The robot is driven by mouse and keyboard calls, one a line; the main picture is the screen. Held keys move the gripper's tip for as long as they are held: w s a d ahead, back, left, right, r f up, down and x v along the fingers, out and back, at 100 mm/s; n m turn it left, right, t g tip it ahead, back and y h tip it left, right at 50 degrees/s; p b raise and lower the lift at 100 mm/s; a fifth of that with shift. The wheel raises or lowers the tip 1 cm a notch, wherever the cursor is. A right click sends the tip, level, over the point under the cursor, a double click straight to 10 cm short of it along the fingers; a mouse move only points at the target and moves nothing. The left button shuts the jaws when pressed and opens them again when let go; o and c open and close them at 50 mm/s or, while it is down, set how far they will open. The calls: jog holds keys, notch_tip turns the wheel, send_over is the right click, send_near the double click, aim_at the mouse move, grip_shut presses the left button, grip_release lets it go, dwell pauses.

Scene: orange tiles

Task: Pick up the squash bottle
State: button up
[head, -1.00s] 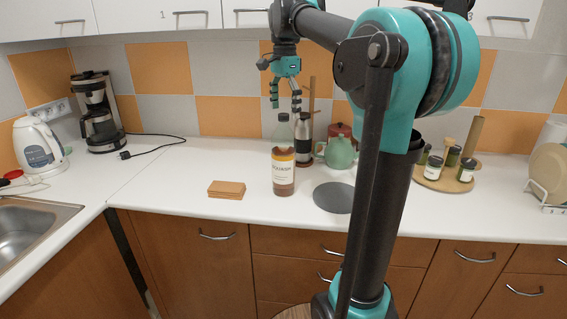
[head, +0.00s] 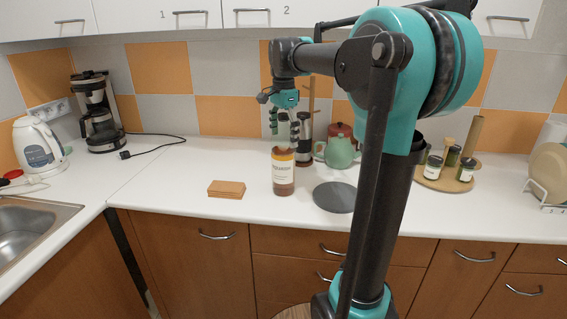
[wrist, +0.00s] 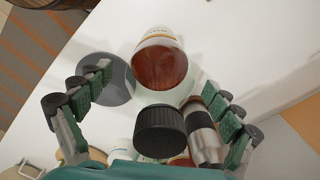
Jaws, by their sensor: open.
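The squash bottle (head: 283,172) stands upright on the white counter, with amber liquid and a pale label. In the wrist view the bottle (wrist: 160,66) is seen from above, its dark ribbed cap (wrist: 160,131) close to the camera. My gripper (head: 284,136) is above the counter at the bottle's top, fingers pointing down. In the wrist view my gripper (wrist: 155,110) has its green-padded fingers spread wide, one on each side of the bottle, apart from it. The cap is partly hidden by the gripper in the head view.
A dark flask (head: 304,140) stands close behind the bottle. A green teapot (head: 340,152) and a grey round mat (head: 335,197) are to the right. Orange-brown coasters (head: 226,189) lie left. The counter between coasters and coffee maker (head: 97,112) is mostly clear.

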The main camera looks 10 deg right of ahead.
jog(key=c, duration=1.8)
jog(key=shift+c, duration=0.8)
jog(key=shift+r, duration=0.15)
